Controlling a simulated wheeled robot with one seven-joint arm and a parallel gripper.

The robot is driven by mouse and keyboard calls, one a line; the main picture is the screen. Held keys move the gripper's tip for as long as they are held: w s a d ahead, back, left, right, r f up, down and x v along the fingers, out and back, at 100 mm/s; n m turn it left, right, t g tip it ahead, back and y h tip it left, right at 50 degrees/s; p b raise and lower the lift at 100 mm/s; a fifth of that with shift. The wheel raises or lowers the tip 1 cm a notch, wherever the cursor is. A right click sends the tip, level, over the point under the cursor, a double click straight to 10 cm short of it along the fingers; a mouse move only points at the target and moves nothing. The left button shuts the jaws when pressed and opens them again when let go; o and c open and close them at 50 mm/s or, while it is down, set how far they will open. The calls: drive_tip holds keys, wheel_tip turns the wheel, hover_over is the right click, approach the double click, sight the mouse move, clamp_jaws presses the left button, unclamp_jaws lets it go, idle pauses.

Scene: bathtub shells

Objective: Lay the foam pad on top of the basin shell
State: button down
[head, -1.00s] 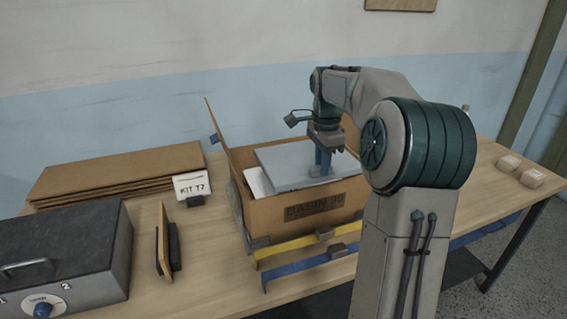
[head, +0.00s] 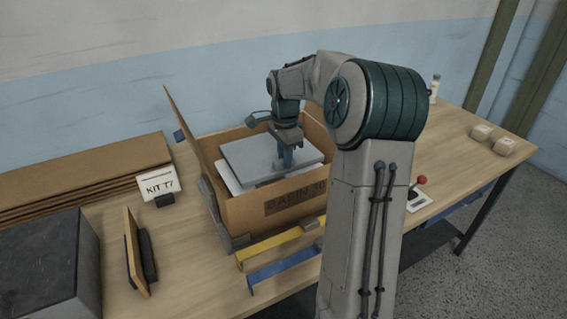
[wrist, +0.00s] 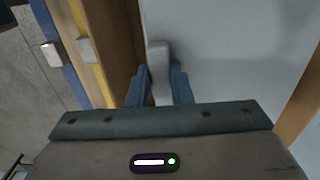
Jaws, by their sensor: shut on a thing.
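The foam pad (head: 258,155) is a flat grey sheet, roughly level within the mouth of an open cardboard box. My gripper (head: 286,163) points down at the pad's near side. In the wrist view its blue fingers (wrist: 160,88) are shut on a narrow pale grip piece at the pad's edge, with the pad (wrist: 230,60) spreading to the right. A white edge, probably the basin shell (head: 229,179), shows under the pad's left side. The pad hides most of it, and I cannot tell whether the two touch.
The box (head: 250,217), marked BASIN, has a raised left flap (head: 188,135). Yellow (head: 281,242) and blue (head: 284,269) rails lie in front. Flat cardboard (head: 85,170), a KIT T7 sign (head: 157,183) and an upright brown board (head: 133,250) stand left. Small blocks (head: 492,138) sit far right.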

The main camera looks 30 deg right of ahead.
wheel_tip(320, 180, down, 2)
drive_tip(key=shift+f, duration=0.25)
drive_tip(key=shift+f+b, duration=0.4)
drive_tip(key=shift+f, duration=0.2)
drive_tip(key=c, duration=1.3)
unclamp_jaws()
drive_tip(key=shift+r, duration=0.15)
